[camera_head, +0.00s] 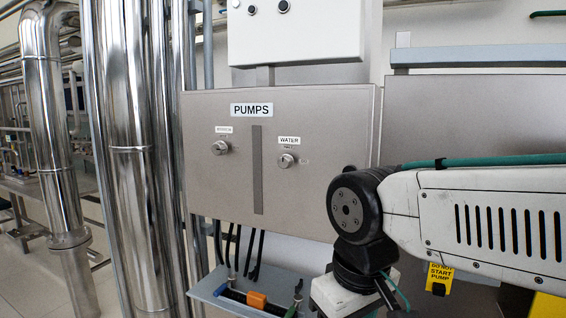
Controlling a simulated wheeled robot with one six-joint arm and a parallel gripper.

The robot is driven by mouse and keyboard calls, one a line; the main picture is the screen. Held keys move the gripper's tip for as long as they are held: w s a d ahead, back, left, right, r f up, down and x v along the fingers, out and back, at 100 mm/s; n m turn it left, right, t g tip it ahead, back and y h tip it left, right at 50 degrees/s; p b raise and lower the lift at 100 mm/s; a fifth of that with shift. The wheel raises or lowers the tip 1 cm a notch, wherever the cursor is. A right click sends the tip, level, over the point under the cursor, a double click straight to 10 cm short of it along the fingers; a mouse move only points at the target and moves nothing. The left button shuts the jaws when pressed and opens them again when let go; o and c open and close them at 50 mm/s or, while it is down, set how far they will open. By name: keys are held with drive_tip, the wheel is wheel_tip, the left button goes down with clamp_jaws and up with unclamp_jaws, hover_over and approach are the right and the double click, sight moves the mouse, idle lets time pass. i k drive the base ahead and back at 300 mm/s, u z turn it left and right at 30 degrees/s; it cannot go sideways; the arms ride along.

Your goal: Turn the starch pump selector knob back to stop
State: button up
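The grey steel PUMPS panel (320,115) hangs in the middle of the camera_head view. Its left selector knob (219,147), silver and round, sits under a small white label (223,129) too blurred to read surely. The right knob (285,160) sits under a label reading WATER (289,140). The pointer direction of the left knob is too small to tell. My arm comes in from the right, its black wrist joint low and right of both knobs and apart from them. My gripper's fingers are not visible; the wrist runs off the bottom edge.
A white control box (295,35) is above the panel. Below are black cables and a grey tray (215,292) with an orange part (257,300). Shiny vertical pipes (130,150) stand left. A yellow DO NOT START PUMP tag (440,275) hangs below my arm. The space before the left knob is clear.

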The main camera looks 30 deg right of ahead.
sight(221, 147)
drive_tip(key=u, duration=0.1)
drive_tip(key=i, duration=0.35)
drive_tip(key=u, duration=0.95)
